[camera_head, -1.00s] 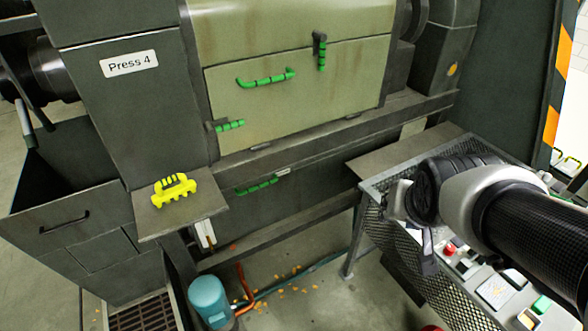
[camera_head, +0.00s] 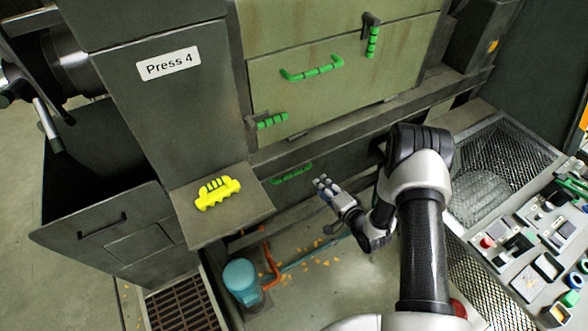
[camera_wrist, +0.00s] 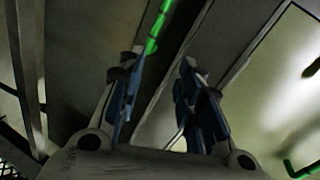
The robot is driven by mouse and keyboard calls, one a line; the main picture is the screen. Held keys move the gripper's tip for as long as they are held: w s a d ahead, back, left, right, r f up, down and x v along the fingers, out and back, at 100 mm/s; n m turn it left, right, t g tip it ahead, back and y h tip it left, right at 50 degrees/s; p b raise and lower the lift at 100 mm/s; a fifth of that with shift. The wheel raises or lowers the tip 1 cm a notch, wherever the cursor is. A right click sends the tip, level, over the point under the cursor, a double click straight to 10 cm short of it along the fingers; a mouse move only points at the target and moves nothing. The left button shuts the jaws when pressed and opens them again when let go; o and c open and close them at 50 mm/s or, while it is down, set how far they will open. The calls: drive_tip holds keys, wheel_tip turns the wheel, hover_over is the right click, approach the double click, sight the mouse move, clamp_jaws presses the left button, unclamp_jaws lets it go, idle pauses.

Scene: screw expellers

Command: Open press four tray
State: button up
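Press 4's dark lower tray (camera_head: 336,160) sits below the pale green doors and looks shut. Its green bar handle (camera_head: 292,173) is on its front. In the wrist view a green bar (camera_wrist: 155,28), apparently this handle, lies beyond the fingers, slightly left of centre. My gripper (camera_head: 324,185) is just right of and in front of the handle, with its fingers pointing toward the press. In the wrist view the fingers (camera_wrist: 160,82) are spread apart with nothing between them. I cannot tell the exact gap to the handle.
A yellow multi-grip object (camera_head: 217,193) lies on a ledge under the Press 4 label (camera_head: 168,64). A teal motor (camera_head: 240,276) and orange pipe stand on the floor below. At right, a mesh basket (camera_head: 505,150) adjoins a panel of controls. Other green handles (camera_head: 312,69) are above.

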drive_tip(key=s+a+f+m+y, duration=0.1)
drive_tip(key=s+a+f+m, duration=0.1)
drive_tip(key=s+f, duration=0.15)
drive_tip(key=b, duration=0.4)
approach(294, 173)
drive_tip(key=shift+t, duration=0.3)
drive_tip(key=x, duration=0.7)
drive_tip(key=f+x, duration=0.1)
drive_tip(key=x, duration=0.2)
drive_tip(key=shift+a+f, duration=0.1)
drive_tip(key=shift+a, duration=0.05)
drive_tip(key=shift+c, duration=0.2)
clamp_jaws()
